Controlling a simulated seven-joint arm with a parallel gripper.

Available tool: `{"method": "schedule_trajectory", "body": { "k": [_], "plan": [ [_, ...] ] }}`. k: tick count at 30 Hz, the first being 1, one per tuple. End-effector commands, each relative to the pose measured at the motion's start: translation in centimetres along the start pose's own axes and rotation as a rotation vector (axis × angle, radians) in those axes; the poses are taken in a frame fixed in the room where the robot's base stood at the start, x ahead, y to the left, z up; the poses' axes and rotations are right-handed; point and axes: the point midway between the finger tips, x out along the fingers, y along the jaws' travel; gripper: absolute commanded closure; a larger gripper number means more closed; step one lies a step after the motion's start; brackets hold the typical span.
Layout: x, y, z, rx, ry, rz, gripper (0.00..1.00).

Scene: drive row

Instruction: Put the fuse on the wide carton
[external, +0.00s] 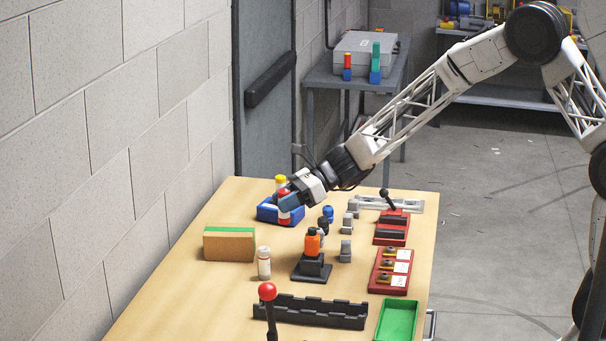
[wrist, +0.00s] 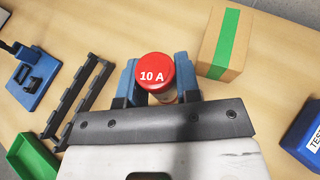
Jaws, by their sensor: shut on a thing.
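My gripper (external: 287,199) is shut on the fuse, a cylinder with a red cap marked "10 A" (wrist: 155,74). In the wrist view its cap faces the camera, between the two blue fingers, and hides most of its body. In the external view the red fuse (external: 289,204) is in front of the blue box, up off the table. The wide carton (external: 229,246), brown with a green stripe, lies left of and nearer than my gripper. It also shows in the wrist view (wrist: 238,56), up and right of the fuse. Its top looks bare.
A blue box (external: 266,213) is by my gripper, and a yellow-topped piece (external: 280,180) shows behind. A white bottle-like piece (external: 264,263) stands right of the carton. A black stand with an orange-topped piece (external: 312,243) is farther right. A red-knobbed lever (external: 267,292) stands in front.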

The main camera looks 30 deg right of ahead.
Motion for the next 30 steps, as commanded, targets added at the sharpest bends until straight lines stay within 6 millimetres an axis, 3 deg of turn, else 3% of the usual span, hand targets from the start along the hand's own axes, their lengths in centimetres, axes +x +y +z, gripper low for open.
{"method": "schedule_trajectory", "body": {
  "k": [11, 30],
  "plan": [
    [0.8, -0.9, 0.3, -0.001, -0.001, 0.000, 0.95],
    [6.3, -6.8, 1.6, -0.001, 0.000, 0.000, 0.95]
  ]
}}
